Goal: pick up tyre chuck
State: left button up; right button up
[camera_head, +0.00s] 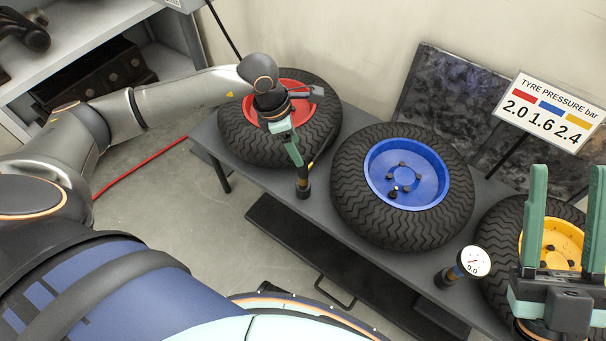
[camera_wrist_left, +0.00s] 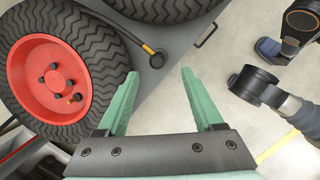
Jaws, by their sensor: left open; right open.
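The tyre chuck (camera_head: 303,187) has a dark round head and a short brass-coloured neck. It is at the front edge of the bench, between the red-rimmed and blue-rimmed wheels. In the left wrist view the chuck (camera_wrist_left: 157,60) lies just beyond the fingertips, with a dark hose running to the upper left. My left gripper (camera_head: 296,158) is open just above and behind the chuck; its green fingers (camera_wrist_left: 160,78) are apart with nothing between them. I cannot tell the exact gap to the chuck. My right gripper (camera_head: 568,185) is open and empty at the far right, fingers pointing up.
On the bench (camera_head: 350,245) lie wheels with red (camera_head: 238,140), blue (camera_head: 428,180) and yellow (camera_head: 563,243) rims. A round gauge (camera_head: 473,261) reading 0.0 stands at the front edge. A pressure sign (camera_head: 549,110) stands behind. A red hose (camera_head: 140,166) crosses the floor.

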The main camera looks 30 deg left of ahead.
aim_at(307, 170)
pick_arm(q)
jog(key=b+x, duration=0.1)
jog(key=x, duration=0.4)
jog(key=shift+d+f+b, duration=0.2)
jog(key=shift+f+b, duration=0.1)
jog(key=shift+f, duration=0.1)
jog(key=shift+a+b+x, duration=0.15)
jog(key=shift+b+x, duration=0.4)
jog(key=shift+x, duration=0.95)
jog(key=shift+a+b+x, duration=0.15)
jog(key=shift+b+x, duration=0.4)
jog(key=shift+x, duration=0.95)
jog(key=shift+w, duration=0.2)
pick_arm(e)
jog(key=shift+s+a+f+n+y, duration=0.25)
jog(key=shift+s+f+n+y, duration=0.25)
jog(key=shift+s+f+y, duration=0.35)
jog(key=shift+w+f, duration=0.1)
jog(key=shift+w, duration=0.05)
pick_arm(q)
grip_shut()
